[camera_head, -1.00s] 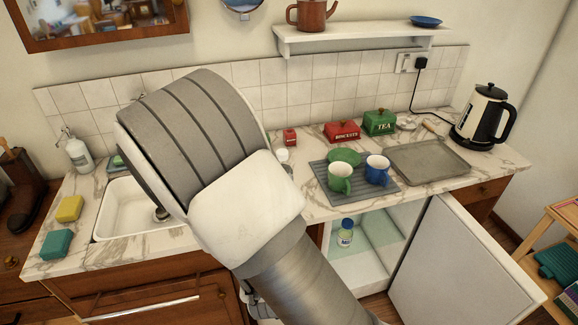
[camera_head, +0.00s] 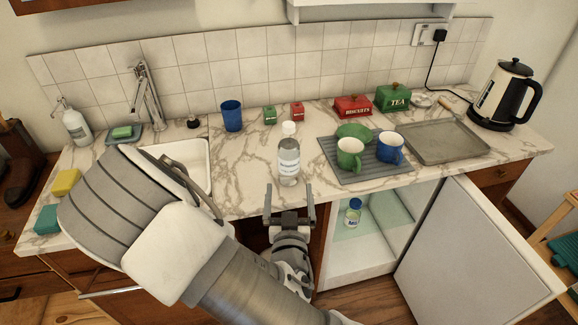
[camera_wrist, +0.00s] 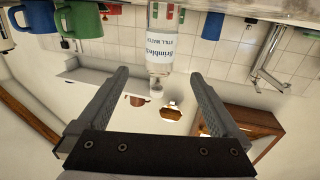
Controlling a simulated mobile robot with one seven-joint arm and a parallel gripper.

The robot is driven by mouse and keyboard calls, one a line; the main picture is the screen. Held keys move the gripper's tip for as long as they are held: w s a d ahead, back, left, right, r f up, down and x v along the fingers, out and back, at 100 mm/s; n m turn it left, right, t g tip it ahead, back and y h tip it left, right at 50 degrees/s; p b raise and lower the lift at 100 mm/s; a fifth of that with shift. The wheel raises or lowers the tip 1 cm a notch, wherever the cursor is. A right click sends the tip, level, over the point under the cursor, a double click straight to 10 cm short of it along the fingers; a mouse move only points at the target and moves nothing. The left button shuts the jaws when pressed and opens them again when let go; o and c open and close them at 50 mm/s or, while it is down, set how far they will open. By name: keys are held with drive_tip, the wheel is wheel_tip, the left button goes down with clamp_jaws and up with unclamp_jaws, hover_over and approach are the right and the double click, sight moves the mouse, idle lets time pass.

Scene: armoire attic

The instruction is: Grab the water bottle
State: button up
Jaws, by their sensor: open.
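The water bottle (camera_head: 289,163) is clear with a white cap and a label. It stands upright on the marble counter near its front edge, left of the grey drying mat. My gripper (camera_head: 289,196) is open and empty, in front of the bottle at the counter's front edge, apart from it. In the wrist view, which is upside down, the bottle (camera_wrist: 160,45) lies ahead, roughly centred between the two open fingers (camera_wrist: 167,74).
A green mug (camera_head: 349,157) and blue mug (camera_head: 390,148) stand on the drying mat (camera_head: 365,178) to the right. A blue cup (camera_head: 231,116) and small red and green tins are behind. The cupboard door (camera_head: 465,250) is open at right. The sink (camera_head: 185,155) is left.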

sight(289, 155)
drive_tip(key=w+b, duration=0.2)
drive_tip(key=w, duration=0.2)
drive_tip(key=w+b, duration=0.2)
drive_tip(key=w, duration=0.2)
drive_tip(key=w+b, duration=0.3)
drive_tip(key=w, duration=0.2)
drive_tip(key=shift+w+a+r, duration=0.1)
drive_tip(key=shift+a+r, duration=0.1)
drive_tip(key=shift+a, duration=0.1)
clamp_jaws()
idle(0.4)
